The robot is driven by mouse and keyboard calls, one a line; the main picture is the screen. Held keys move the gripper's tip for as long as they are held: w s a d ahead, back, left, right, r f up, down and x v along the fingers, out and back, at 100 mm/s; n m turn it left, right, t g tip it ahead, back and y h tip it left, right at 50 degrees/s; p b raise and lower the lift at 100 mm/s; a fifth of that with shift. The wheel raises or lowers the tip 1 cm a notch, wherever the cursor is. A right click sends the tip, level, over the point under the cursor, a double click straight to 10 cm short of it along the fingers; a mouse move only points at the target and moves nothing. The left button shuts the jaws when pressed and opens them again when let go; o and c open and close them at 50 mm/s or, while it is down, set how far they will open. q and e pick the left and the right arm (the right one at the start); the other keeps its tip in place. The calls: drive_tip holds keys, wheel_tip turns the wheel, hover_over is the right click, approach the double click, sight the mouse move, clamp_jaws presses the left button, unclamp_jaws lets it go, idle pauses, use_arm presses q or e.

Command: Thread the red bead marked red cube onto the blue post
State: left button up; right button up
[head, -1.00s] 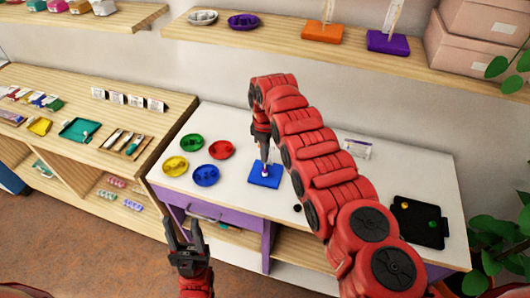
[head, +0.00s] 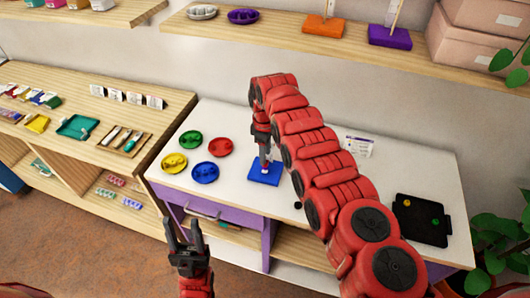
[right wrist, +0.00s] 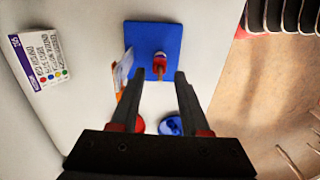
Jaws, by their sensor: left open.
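The blue base (head: 265,175) lies flat on the white table; it also shows in the right wrist view (right wrist: 143,38). A small red bead (right wrist: 159,68) shows at the short post on this base; it appears to be around the post, but its exact height is unclear. My right gripper (head: 264,159) points down just above the base. In the right wrist view its fingers (right wrist: 159,74) stand apart, with clear gaps beside the bead. My left gripper (head: 184,232) is open and empty in front of the table, away from the base.
Green (head: 190,140), red (head: 221,147), yellow (head: 174,164) and blue (head: 204,173) dishes stand left of the base. A printed card (head: 359,147) and a black tray (head: 421,220) are to the right. My right arm hides part of the table.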

drive_tip(key=shift+o, duration=0.5)
drive_tip(key=shift+r, duration=0.25)
wheel_tip(320, 180, up, 8)
drive_tip(key=b, duration=0.2)
drive_tip(key=shift+a+r+b, duration=0.1)
drive_tip(key=shift+r+b, duration=0.05)
drive_tip(key=shift+b, duration=0.15)
wheel_tip(320, 180, up, 9)
drive_tip(key=p, duration=0.6)
drive_tip(key=shift+f+p, duration=0.2)
drive_tip(key=shift+p, duration=0.15)
